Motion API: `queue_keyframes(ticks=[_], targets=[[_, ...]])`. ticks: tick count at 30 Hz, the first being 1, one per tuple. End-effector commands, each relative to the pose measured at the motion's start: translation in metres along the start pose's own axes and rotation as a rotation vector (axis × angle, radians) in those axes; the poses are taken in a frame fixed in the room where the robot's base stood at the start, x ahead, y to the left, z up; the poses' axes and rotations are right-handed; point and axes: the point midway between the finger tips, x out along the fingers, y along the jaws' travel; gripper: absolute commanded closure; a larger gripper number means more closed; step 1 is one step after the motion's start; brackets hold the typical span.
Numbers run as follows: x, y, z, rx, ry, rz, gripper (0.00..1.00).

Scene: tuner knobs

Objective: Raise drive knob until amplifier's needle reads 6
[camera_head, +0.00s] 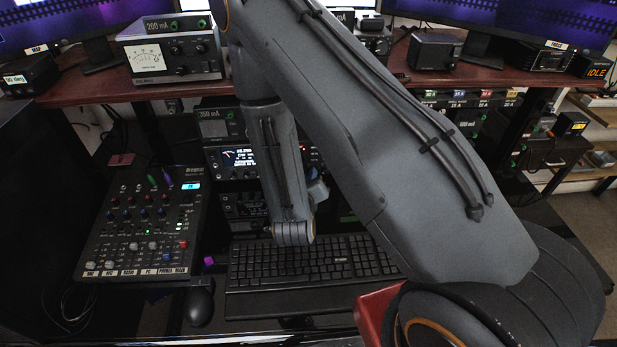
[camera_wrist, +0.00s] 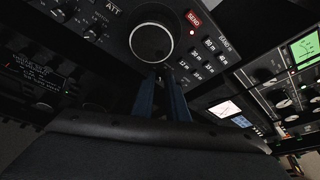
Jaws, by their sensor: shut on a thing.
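In the wrist view my gripper (camera_wrist: 161,72) has its two blue fingers close together, shut on what looks like a small dark knob just below a large round dial (camera_wrist: 151,42). The fingertips hide most of this knob, and its label cannot be read. The radio panel (camera_wrist: 200,80) around it carries a red SEND key and band buttons. In the head view my arm covers the gripper and the panel's middle. A box with a white needle meter (camera_head: 148,58) stands on the upper shelf at left; its needle reading is too small to tell.
A mixer (camera_head: 145,225) lies at the left of the desk. A keyboard (camera_head: 330,262) and a mouse (camera_head: 201,306) are below my gripper. In the wrist view, more equipment with a green-lit meter (camera_wrist: 305,48) is at right and a dark panel (camera_wrist: 40,68) at left.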

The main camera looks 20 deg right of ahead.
Motion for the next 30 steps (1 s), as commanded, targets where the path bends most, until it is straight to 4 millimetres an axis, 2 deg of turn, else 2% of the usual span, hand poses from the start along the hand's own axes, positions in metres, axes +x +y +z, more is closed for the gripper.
queue_keyframes(ticks=[5,6,9,20,30], targets=[[0.0,0.0,0.001,-0.001,-0.003,-0.001,1.0],[0.0,0.0,0.001,-0.001,-0.003,-0.001,0.82],[0.0,0.0,0.001,-0.001,-0.002,-0.001,0.68],[-0.005,0.001,0.0,-0.003,-0.001,0.0,0.68],[-0.057,0.002,0.001,-0.004,-0.004,0.002,0.68]])
